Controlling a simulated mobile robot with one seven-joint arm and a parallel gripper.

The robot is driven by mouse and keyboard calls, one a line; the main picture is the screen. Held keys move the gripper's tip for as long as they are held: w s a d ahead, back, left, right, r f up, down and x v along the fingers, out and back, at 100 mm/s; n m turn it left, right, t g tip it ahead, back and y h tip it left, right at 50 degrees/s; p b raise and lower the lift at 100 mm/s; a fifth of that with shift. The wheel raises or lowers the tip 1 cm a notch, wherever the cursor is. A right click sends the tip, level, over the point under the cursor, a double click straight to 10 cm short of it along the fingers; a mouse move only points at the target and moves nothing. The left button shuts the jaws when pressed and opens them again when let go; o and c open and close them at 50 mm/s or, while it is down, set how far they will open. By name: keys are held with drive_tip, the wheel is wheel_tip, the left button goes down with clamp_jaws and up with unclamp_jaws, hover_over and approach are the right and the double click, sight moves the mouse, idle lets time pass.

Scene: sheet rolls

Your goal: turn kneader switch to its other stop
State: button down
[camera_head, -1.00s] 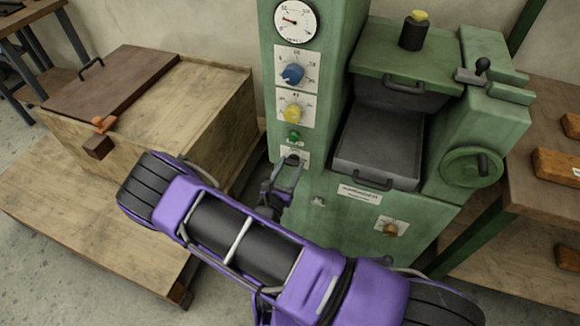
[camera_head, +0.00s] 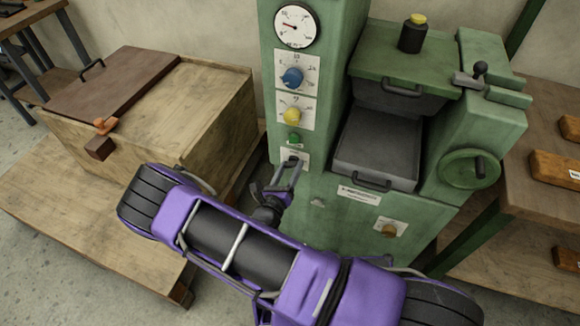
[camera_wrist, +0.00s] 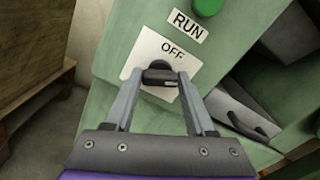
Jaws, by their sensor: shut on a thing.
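The kneader is a green machine with a column of controls on its front. Its switch (camera_wrist: 160,76) is a dark knob on a white plate (camera_wrist: 140,54) marked OFF, in the wrist view. A RUN label (camera_wrist: 187,25) sits above the plate, beside a green button (camera_wrist: 207,6). My gripper (camera_wrist: 158,82) is shut on the switch, one fingertip on each side of it. In the head view my gripper (camera_head: 290,166) reaches the same plate at the bottom of the control column, and hides most of the switch.
Above the switch are a green button (camera_head: 294,138), a yellow knob (camera_head: 292,115), a blue knob (camera_head: 292,77) and a gauge (camera_head: 296,26). The kneader's tray (camera_head: 378,150) and handwheel (camera_head: 469,168) are to the right. A wooden crate (camera_head: 205,110) stands at left.

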drive_tip(key=n+p, duration=0.1)
drive_tip(key=n, duration=1.1)
drive_tip(key=shift+n, duration=0.4)
idle(0.3)
drive_tip(key=shift+c, duration=1.2)
unclamp_jaws()
drive_tip(key=p+v, duration=0.1)
drive_tip(key=v, duration=1.6)
drive_tip(key=shift+s, duration=0.2)
drive_tip(key=shift+a, duration=0.1)
